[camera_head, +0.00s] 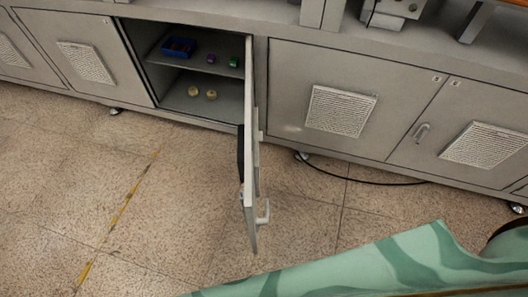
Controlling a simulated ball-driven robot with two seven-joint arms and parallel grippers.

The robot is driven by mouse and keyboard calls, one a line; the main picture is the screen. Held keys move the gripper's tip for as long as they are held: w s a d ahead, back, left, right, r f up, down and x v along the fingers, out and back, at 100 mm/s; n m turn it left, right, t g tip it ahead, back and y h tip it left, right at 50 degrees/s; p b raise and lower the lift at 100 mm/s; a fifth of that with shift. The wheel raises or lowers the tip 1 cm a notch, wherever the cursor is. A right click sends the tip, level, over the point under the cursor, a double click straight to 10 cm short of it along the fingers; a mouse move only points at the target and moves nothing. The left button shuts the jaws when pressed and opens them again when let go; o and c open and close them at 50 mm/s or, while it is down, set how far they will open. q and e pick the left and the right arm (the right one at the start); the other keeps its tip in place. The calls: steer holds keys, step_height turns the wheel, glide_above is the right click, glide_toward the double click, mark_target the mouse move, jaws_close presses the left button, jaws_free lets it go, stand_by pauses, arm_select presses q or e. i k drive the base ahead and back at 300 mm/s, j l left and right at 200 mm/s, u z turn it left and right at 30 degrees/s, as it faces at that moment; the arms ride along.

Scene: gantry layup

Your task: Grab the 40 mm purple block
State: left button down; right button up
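A small purple block (211,58) sits on the upper shelf inside an open grey cabinet, between a blue tray and a green block. Its size cannot be read from here. Neither of my grippers shows in the head view, and nothing touches the purple block.
The cabinet door (250,150) stands open, jutting toward me right of the opening. The blue tray (179,46) and green block (234,62) share the shelf (192,64). Two yellowish round things (211,94) lie below. A green patterned surface (370,265) fills the lower right. Floor at left is clear.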

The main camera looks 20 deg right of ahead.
mark_target(211, 58)
steer(key=k+l, duration=0.5)
steer(key=j+z, duration=0.1)
steer(key=j, duration=0.3)
steer(key=i+j+z, duration=0.15)
steer(key=j, duration=0.3)
steer(key=i+j+z, duration=0.15)
steer(key=j, duration=0.35)
steer(key=i+j+z, duration=0.15)
steer(key=j, duration=0.35)
steer(key=i+j+z, duration=0.15)
steer(key=j, duration=0.35)
steer(key=i+j+z, duration=0.35)
steer(key=i+j, duration=0.8)
steer(key=i, duration=0.1)
